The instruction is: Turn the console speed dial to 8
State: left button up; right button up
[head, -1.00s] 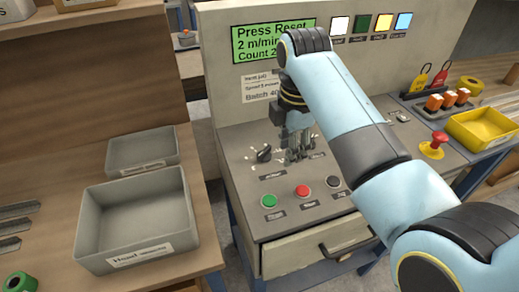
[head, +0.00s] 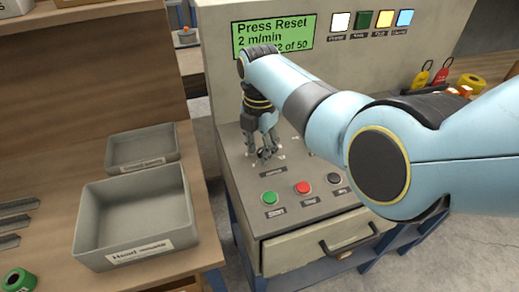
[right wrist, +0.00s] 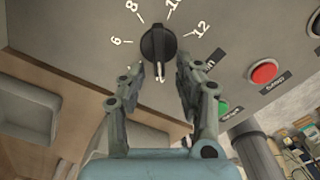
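The black speed dial (right wrist: 158,43) shows in the right wrist view, on the grey console top (head: 236,178). Numbers 6, 8, 10 and 12 are printed around its far side. A pale mark lies at its near end, close to the fingers. My right gripper (right wrist: 160,68) is open, one finger on each side of the dial's near end; I cannot tell whether they touch it. In the head view my right gripper (head: 263,155) points down over the dial and mostly hides it. The green display (head: 273,36) reads "Press Reset" and "2 m/min". My left gripper is not in view.
Green (head: 270,198), red (head: 303,187) and black (head: 334,178) buttons sit in front of the dial. Four coloured lamps line the console's upright panel. A grey bin (head: 138,214) stands on the wooden bench to the left. My right arm hides the console's right side.

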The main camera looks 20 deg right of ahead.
jog(key=shift+f, duration=0.2)
jog(key=shift+c, duration=0.2)
grip_shut()
